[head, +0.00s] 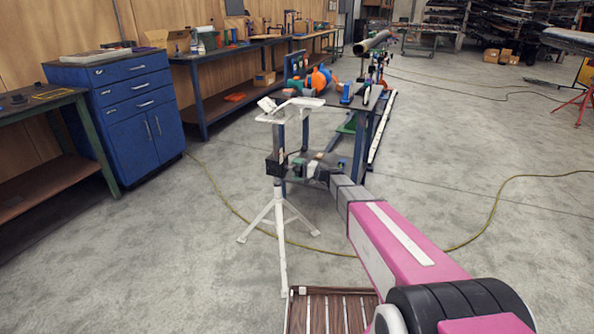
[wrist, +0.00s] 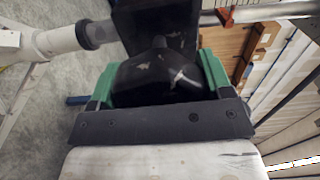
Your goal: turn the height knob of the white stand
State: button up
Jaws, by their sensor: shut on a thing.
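The white stand (head: 279,207) is upright on the floor, with splayed legs and a flat white head (head: 290,109) on top. A dark collar sits partway up its post. My gripper (head: 292,167) reaches the collar from the right. In the wrist view the green fingers of my gripper (wrist: 158,78) are on both sides of a scuffed black knob (wrist: 160,82), shut on it. A black block (wrist: 155,25) is just beyond the knob. In the head view the knob is too small and covered to make out.
A workbench (head: 372,107) with tools and an orange item stands close behind the stand. A blue drawer cabinet (head: 125,85) is at the left. A yellow hose (head: 490,215) lies across the floor. Open concrete floor lies to the right.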

jog(key=shift+m, duration=1.6)
jog(key=shift+f, duration=0.1)
jog(key=o, duration=0.9)
jog(key=shift+d, duration=0.15)
jog(key=v, duration=1)
jog(key=shift+s+d, duration=0.15)
jog(key=shift+d, duration=0.1)
